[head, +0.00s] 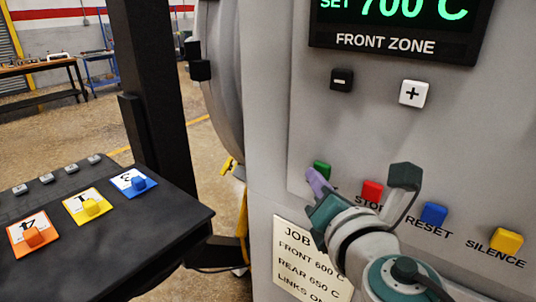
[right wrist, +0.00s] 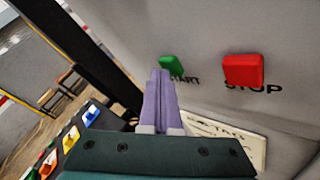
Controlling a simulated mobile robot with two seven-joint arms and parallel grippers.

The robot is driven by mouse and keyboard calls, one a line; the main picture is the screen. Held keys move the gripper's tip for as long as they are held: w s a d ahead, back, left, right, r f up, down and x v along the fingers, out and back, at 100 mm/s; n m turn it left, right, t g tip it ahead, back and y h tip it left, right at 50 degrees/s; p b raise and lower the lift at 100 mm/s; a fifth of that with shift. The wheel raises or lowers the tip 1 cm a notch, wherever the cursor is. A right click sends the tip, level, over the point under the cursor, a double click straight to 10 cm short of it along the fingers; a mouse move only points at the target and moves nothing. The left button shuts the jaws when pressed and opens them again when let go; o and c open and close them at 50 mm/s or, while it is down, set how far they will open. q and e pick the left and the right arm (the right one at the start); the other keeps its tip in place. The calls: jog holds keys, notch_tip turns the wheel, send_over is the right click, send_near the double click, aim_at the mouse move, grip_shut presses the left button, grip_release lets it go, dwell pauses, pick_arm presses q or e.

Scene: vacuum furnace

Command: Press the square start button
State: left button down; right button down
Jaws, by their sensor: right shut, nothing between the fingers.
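The green square start button (head: 322,169) sits on the furnace's grey panel, left of the red stop button (head: 372,191). In the right wrist view the green button (right wrist: 172,66) stands just beyond my fingertips, with part of its START label showing. My right gripper (head: 313,176) has its purple fingers shut and empty, tips close to the green button. The gripper (right wrist: 160,75) hides part of the label below the button. I cannot tell whether the tips touch it. My left gripper is not in view.
A blue reset button (head: 434,215) and yellow silence button (head: 507,241) continue the row. Minus (head: 342,79) and plus (head: 413,93) keys sit above, below the display (head: 400,25). A job card (head: 310,265) hangs below. A black table (head: 120,240) with coloured knobs stands left.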

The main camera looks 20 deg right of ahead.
jog(key=shift+s+a, duration=0.55)
jog(key=shift+a, duration=0.1)
jog(key=shift+a, duration=0.1)
jog(key=s+a, duration=0.1)
jog(key=a, duration=0.1)
jog(key=s+a, duration=0.1)
jog(key=s, duration=0.1)
jog(key=shift+a, duration=0.4)
dwell(0.4)
